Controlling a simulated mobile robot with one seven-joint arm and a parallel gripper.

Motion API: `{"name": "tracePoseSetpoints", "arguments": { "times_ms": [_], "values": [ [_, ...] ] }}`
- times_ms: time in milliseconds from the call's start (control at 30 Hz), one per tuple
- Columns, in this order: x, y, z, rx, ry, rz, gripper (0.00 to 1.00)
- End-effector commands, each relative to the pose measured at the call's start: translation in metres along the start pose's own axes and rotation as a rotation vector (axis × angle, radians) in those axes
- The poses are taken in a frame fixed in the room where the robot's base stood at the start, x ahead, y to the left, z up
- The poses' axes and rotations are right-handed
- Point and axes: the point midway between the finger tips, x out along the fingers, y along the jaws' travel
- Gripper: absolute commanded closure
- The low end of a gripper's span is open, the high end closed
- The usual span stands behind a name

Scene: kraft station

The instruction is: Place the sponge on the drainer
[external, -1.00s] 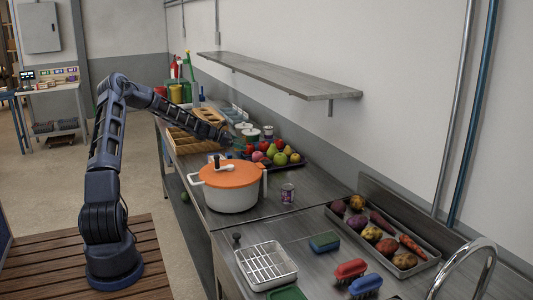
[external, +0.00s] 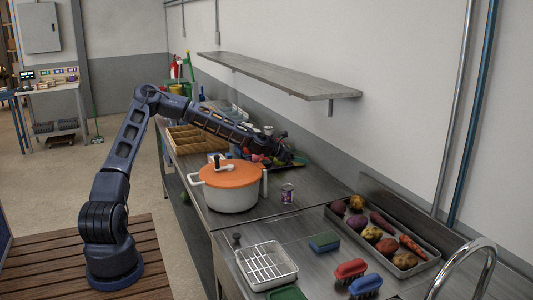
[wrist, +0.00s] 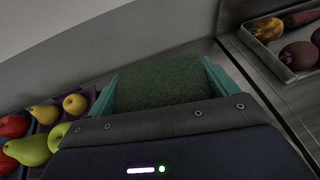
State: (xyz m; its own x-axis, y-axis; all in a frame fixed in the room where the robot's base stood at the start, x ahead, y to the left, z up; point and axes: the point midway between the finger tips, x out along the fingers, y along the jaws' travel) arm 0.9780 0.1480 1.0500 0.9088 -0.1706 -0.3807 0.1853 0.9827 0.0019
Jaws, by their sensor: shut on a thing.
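My gripper (external: 292,158) is above the fruit tray at the back of the counter in the external view. In the wrist view its two teal fingers (wrist: 160,88) are shut on a rough dark green block that looks like a sponge (wrist: 158,75). The held block is too small to make out in the external view. The drainer (external: 267,265), a pale tray with a wire grid, sits at the front of the counter, well away from my gripper, and looks empty.
A white pot with an orange lid (external: 230,185) and a small can (external: 287,193) stand between my gripper and the drainer. Two brushes (external: 350,270) and a vegetable tray (external: 428,254) lie to the right. A shelf (external: 280,78) hangs above.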

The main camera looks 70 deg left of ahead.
Motion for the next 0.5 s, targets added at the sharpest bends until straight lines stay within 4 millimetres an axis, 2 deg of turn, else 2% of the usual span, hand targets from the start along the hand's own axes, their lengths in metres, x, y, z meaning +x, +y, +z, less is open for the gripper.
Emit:
{"name": "tracePoseSetpoints", "arguments": {
  "times_ms": [33, 100, 500],
  "values": [
    [0.006, -0.015, 0.002, 0.004, 0.001, 0.005, 0.39],
    [0.013, -0.032, 0.004, -0.002, 0.002, 0.018, 0.39],
    [0.041, -0.116, 0.002, -0.034, 0.002, 0.086, 0.39]
  ]
}}
